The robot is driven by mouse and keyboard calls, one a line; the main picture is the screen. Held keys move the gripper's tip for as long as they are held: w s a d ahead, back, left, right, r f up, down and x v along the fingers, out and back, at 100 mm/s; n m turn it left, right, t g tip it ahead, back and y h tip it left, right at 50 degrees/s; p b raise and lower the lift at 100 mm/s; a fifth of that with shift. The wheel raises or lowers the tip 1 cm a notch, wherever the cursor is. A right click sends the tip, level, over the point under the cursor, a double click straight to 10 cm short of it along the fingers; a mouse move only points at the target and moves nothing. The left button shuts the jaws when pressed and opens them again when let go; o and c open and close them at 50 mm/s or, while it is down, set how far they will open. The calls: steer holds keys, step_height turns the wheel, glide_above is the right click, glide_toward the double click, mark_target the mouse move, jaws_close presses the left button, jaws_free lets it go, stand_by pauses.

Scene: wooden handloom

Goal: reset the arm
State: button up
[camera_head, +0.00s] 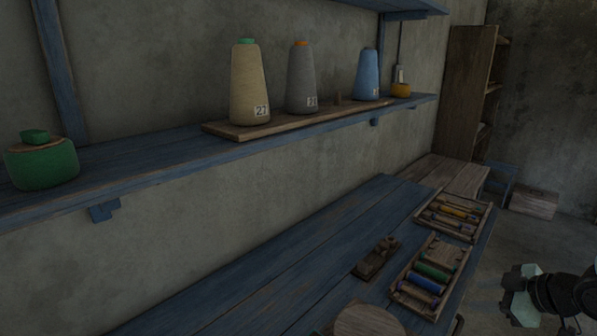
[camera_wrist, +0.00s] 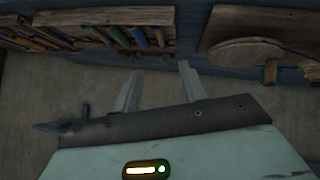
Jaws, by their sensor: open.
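My gripper (camera_wrist: 158,92) shows in the wrist view with its two pale fingers apart and nothing between them. Beyond the fingers are the bare floor and the edge of the blue bench. In the head view, part of my arm's end (camera_head: 522,295) is at the lower right, to the right of the bench and clear of it. The fingertips are hard to make out there.
A blue bench (camera_head: 290,265) holds a tray of colored spools (camera_head: 428,305), a second tray (camera_head: 425,222), a dark wooden tool (camera_head: 376,258) and a round wooden piece (camera_head: 368,322). A wall shelf (camera_head: 150,150) carries several thread cones. Floor right of the bench is open.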

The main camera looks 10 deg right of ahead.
steer(key=a+r+g+h, duration=0.1)
steer(key=a+r+g, duration=0.15)
steer(key=a, duration=0.65)
steer(key=a+r+g+h, duration=0.2)
steer(key=a+r, duration=0.2)
steer(key=a, duration=0.6)
steer(key=s+a+r+g, duration=0.2)
steer(key=s+a+r, duration=0.1)
steer(key=s+a, duration=0.3)
steer(key=s+a+r+m+g, duration=0.1)
steer(key=s+a+r+g, duration=0.1)
steer(key=s+a, duration=0.5)
steer(key=s+r, duration=0.1)
steer(key=s, duration=0.3)
steer(key=shift+r, duration=0.25)
steer(key=shift+a+g, duration=0.1)
steer(key=shift+g, duration=0.15)
